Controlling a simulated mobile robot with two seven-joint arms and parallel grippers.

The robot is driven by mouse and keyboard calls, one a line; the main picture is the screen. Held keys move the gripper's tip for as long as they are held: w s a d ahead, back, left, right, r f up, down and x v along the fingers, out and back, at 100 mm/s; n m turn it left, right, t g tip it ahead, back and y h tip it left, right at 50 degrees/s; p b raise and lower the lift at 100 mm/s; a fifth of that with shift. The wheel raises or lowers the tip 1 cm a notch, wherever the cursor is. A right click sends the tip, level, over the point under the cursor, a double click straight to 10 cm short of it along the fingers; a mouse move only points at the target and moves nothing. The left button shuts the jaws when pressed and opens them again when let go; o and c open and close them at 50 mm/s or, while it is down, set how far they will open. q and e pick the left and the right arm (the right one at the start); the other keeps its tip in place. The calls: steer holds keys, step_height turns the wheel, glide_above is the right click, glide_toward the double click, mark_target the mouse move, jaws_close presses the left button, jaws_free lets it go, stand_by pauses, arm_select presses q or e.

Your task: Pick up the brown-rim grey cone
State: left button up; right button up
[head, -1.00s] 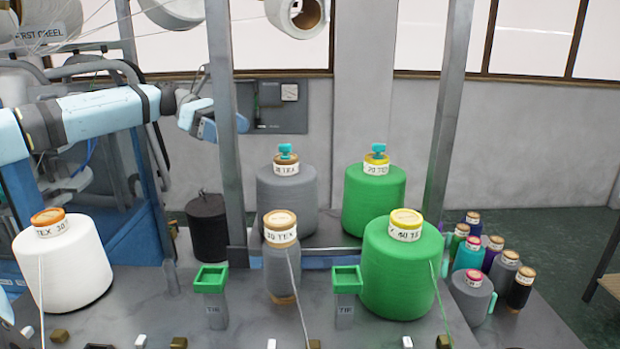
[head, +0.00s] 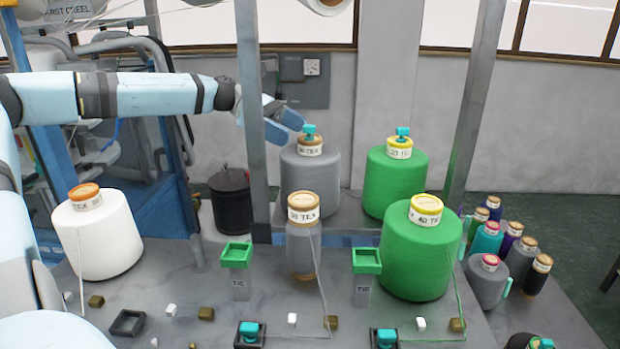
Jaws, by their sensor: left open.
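A large grey cone (head: 309,178) with a brown rim and a teal knob on top stands at the back, left of a green cone. A slimmer grey cone (head: 302,250) with a tan-brown top stands in front of it. My left gripper (head: 291,117) reaches in from the left behind a grey post, which hides its wrist. It is open and empty, just above and left of the back grey cone's knob in the picture. I cannot tell whether they touch. My right gripper is not in view.
Green cones (head: 396,182) (head: 420,255) stand on the right and a white cone (head: 98,240) on the left. Grey posts (head: 253,120) (head: 474,100) rise at the rack. Green-topped stands (head: 236,253) (head: 366,260) and small blocks occupy the front. Several small cones (head: 488,240) crowd the right.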

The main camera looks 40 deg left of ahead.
mark_target(307, 137)
arm_select(q)
steer(key=shift+w+d+f, duration=0.1)
steer(key=shift+w+d, duration=0.05)
steer(key=shift+d, duration=0.15)
steer(key=p+x, duration=0.1)
steer(key=x, duration=0.2)
steer(key=shift+w+d+f+p, duration=0.1)
steer(key=shift+w+d+p, duration=0.1)
steer(key=shift+w+p, duration=0.15)
steer(key=shift+w+d+f, duration=0.1)
steer(key=shift+d+f, duration=0.1)
steer(key=shift+d, duration=0.15)
steer(key=shift+r, duration=0.1)
jaws_close()
